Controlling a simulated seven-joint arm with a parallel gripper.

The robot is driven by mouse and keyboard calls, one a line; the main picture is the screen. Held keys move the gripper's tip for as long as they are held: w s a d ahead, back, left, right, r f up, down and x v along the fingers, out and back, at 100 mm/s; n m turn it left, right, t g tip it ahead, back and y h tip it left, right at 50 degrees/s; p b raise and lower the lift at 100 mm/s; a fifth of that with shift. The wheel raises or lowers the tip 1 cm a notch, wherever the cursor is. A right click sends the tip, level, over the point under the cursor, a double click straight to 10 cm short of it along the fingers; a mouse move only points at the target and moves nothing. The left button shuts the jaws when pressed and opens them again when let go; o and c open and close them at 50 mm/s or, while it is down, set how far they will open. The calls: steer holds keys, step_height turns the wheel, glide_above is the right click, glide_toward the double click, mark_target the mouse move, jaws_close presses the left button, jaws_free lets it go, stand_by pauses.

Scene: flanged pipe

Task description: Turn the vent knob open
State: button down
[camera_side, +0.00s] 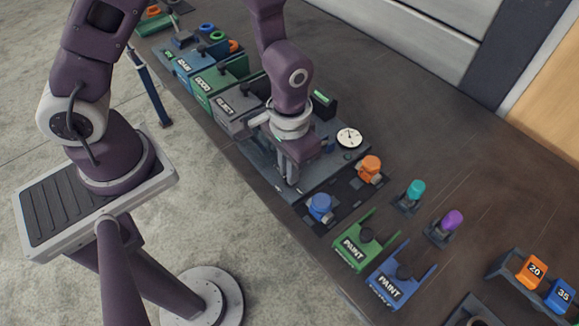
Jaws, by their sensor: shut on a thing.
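A dark grey panel (268,174) lies on the bench and carries a round white gauge (348,137) near its right corner. My gripper (290,180) points down over the panel's front part, left of and nearer than the gauge. Its fingers are shut on a small part low at the panel, which the fingers and wrist hide. I cannot make out the vent knob's shape or how far it is turned. A small blue part (328,147) shows just right of my gripper.
A blue knob (320,206) and an orange knob (369,168) sit on a dark plate to the right. Labelled boxes, one grey (232,112), line the left side. Bench beyond the gauge is clear.

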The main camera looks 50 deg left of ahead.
steer(key=shift+n, duration=0.3)
steer(key=c, duration=1.5)
jaws_free()
steer(key=shift+r, duration=0.15)
step_height(320, 180, up, 6)
steer(key=shift+w, duration=0.1)
steer(key=shift+r, duration=0.45)
